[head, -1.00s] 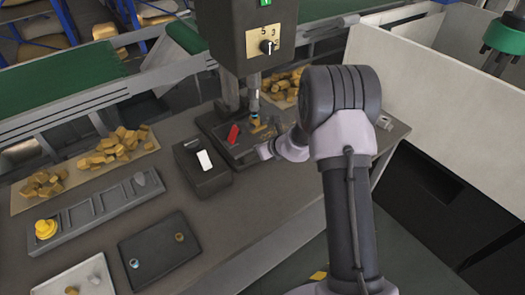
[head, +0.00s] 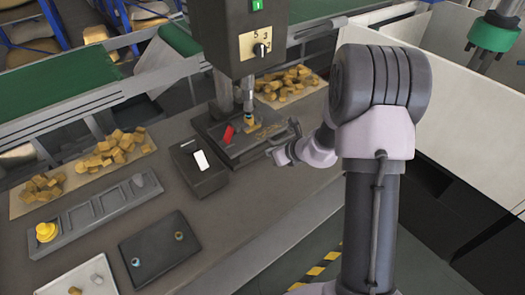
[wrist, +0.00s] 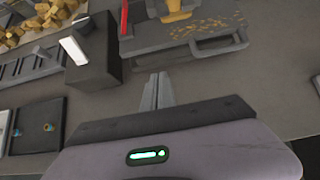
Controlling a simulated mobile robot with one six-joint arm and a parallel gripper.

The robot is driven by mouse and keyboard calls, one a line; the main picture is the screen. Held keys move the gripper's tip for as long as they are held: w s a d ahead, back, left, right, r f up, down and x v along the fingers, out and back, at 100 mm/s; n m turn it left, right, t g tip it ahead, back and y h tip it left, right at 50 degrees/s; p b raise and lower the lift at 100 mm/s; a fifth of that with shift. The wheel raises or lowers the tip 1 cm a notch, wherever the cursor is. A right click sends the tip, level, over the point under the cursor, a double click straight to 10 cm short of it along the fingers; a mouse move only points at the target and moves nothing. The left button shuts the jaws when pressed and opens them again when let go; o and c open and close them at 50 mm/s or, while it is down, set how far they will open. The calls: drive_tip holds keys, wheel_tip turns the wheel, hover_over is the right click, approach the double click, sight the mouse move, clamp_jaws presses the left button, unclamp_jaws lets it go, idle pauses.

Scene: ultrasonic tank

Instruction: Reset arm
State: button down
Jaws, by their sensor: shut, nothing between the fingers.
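My gripper (wrist: 160,78) is shut and empty, its two fingers together in the wrist view. In the head view my gripper (head: 283,152) is at the right front of the machine's base, and my arm rises on the right. The machine (head: 232,35) stands at the back of the bench, with a red part (head: 228,134) and a yellowish piece under its spindle. The wrist view shows the front of the machine's base (wrist: 215,47) beyond my fingertips, with a gap of bare bench between.
A dark box with a white switch (head: 200,172) stands left of the machine. A grey rack (head: 98,212), a black tray (head: 160,252) and a pale tray (head: 78,282) lie on the left. Piles of yellowish pieces (head: 115,148) lie behind. The bench front is clear.

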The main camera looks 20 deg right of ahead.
drive_tip(key=s+a+r+n+g+y+b, duration=0.2)
drive_tip(key=s+a+r+n+y+b, duration=0.15)
drive_tip(key=s+a+r+n, duration=1.25)
drive_tip(key=s+d+n+h+b, duration=0.1)
drive_tip(key=s+d+n+h, duration=0.1)
drive_tip(key=s+n, duration=0.3)
drive_tip(key=s+d+n+g+h+b, duration=0.1)
drive_tip(key=s+d+n+h, duration=0.1)
drive_tip(key=s+n, duration=0.4)
drive_tip(key=s+h, duration=0.1)
drive_tip(key=s, duration=0.4)
drive_tip(key=shift+s+r+n, duration=0.3)
drive_tip(key=shift+s+r, duration=0.1)
